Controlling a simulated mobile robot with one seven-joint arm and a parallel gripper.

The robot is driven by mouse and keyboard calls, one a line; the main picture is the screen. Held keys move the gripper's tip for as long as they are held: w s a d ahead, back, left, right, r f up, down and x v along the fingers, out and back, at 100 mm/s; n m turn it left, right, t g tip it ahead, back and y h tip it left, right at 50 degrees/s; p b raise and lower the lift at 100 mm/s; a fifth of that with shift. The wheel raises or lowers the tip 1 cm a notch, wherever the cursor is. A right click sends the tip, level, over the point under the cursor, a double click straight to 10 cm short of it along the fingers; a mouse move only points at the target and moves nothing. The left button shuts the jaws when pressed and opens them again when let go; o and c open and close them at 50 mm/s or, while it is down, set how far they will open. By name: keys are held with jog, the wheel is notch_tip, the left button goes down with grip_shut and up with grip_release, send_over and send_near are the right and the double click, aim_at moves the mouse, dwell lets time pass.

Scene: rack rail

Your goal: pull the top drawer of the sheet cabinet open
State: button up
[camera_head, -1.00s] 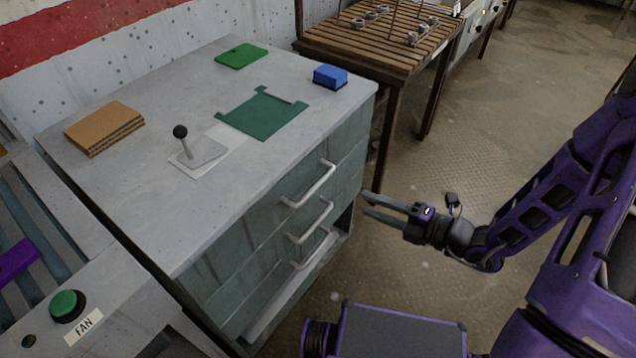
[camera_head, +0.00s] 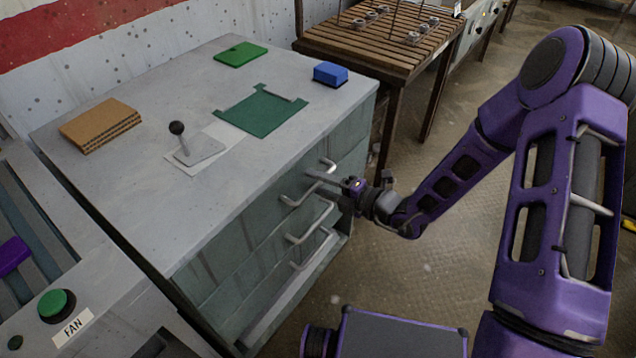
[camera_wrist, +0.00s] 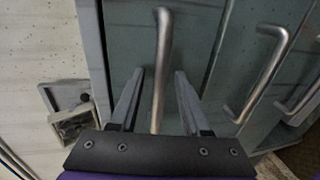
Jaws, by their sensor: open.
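The sheet cabinet (camera_head: 95,205) has a grey top and teal drawer fronts facing my arm. The top drawer (camera_head: 252,232) looks shut, with a silver bar handle (camera_head: 300,196). My gripper (camera_head: 322,181) is at this handle, its fingers open. In the wrist view, the top handle (camera_wrist: 161,45) runs between the two fingers (camera_wrist: 159,78), one on each side, with a visible gap to each. The fingers point at the drawer front. My gripper hides part of the handle in the head view.
Two lower handles (camera_head: 312,225) sit below the top one, close under my gripper. On the cabinet top are a lever (camera_head: 180,145), cardboard (camera_head: 100,125), a green plate (camera_head: 262,112) and a blue block (camera_head: 330,74). A slatted table (camera_head: 375,45) stands behind. Floor to the right is clear.

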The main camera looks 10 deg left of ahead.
jog(key=shift+c, duration=0.4)
grip_shut()
dwell(0.9)
